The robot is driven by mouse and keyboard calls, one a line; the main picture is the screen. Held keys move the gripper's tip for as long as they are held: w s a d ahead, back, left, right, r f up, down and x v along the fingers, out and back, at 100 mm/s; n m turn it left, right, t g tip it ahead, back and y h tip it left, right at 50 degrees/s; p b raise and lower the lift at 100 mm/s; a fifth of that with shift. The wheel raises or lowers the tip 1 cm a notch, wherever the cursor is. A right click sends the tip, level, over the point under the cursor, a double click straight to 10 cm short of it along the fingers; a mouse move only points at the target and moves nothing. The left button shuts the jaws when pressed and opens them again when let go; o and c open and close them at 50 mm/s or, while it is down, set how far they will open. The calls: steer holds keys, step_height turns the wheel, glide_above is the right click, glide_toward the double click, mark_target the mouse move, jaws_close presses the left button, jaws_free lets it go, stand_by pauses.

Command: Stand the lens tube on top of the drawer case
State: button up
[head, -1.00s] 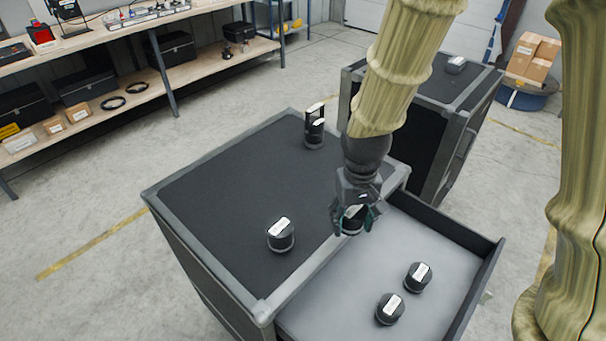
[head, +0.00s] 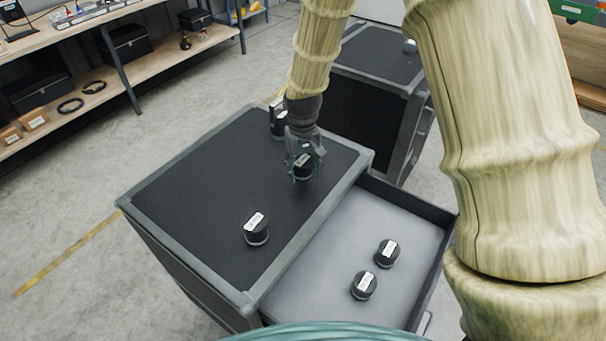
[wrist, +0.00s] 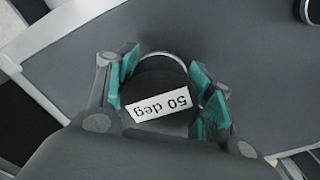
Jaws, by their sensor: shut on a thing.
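My gripper (head: 303,172) is shut on a short black lens tube (head: 303,166) with a white label. In the wrist view, the tube (wrist: 158,88) sits between the teal finger pads (wrist: 165,92), and its label reads "50 deg". The held tube looks upright over the right part of the drawer case's black top (head: 190,190); I cannot tell whether it touches. The drawer case has grey edging, and its drawer (head: 330,250) is pulled out to the right.
Another short tube (head: 257,229) stands on the case top near the front. A taller black piece (head: 278,120) stands at the back, close to my wrist. Two similar tubes (head: 387,253) (head: 364,285) are in the drawer. A second case (head: 370,90) stands behind. The case top's left is clear.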

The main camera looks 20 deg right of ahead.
mark_target(303, 177)
steer(key=shift+f+p, duration=0.85)
steer(key=shift+f, duration=0.85)
steer(key=shift+f, duration=0.25)
steer(key=o, duration=1.2)
steer(key=shift+r, duration=0.1)
steer(key=shift+r+b, duration=2.15)
steer(key=shift+r, duration=4)
